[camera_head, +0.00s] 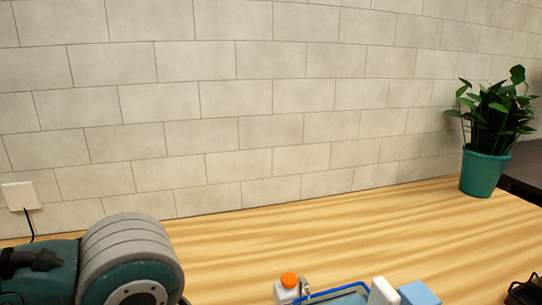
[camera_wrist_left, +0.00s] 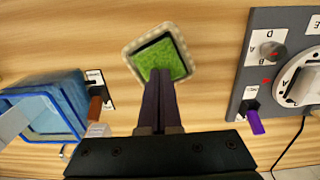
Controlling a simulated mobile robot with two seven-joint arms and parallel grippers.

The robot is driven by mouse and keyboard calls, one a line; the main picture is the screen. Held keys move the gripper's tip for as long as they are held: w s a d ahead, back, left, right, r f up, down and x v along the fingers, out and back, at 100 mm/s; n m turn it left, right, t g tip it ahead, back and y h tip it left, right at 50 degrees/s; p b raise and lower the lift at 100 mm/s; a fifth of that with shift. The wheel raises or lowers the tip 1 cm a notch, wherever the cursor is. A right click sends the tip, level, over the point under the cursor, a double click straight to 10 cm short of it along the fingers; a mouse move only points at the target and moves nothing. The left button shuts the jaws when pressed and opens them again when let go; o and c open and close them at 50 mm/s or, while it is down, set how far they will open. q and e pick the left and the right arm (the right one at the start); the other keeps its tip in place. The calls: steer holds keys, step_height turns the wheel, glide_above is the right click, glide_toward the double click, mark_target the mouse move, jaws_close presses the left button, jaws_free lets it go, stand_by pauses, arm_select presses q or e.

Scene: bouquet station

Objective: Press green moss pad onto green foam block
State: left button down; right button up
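In the left wrist view a bright green, moss-textured square (camera_wrist_left: 168,62) sits inside a dark square frame in a pale, rounded tray (camera_wrist_left: 133,51) on the wooden surface. I cannot tell whether the green is the moss pad, the foam block or one on the other. My left gripper (camera_wrist_left: 158,76) points at it, its dark fingers side by side with no clear gap. The fingertips overlap the near edge of the green; contact is unclear, and no separate held object shows. The green square is not visible in the head view. My right gripper is not clearly visible.
A blue-rimmed container (camera_wrist_left: 45,112) stands left of the tray; a grey panel with a dial (camera_wrist_left: 268,47) and purple piece (camera_wrist_left: 254,122) is right. In the head view, a potted plant (camera_head: 483,172) stands at the back right, a blue block (camera_head: 418,293) at the front. The middle worktop is clear.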

arm_select(q)
steer(key=shift+f, duration=0.2)
stand_by(0.3)
steer(key=shift+f+b, duration=0.3)
steer(key=shift+f, duration=0.25)
stand_by(0.5)
steer(key=shift+a+f, duration=0.1)
steer(key=shift+f, duration=0.15)
stand_by(1.6)
steer(key=shift+r+p, duration=0.1)
steer(key=shift+p, duration=0.25)
steer(key=shift+r+p, duration=3.55)
steer(key=shift+p, duration=0.6)
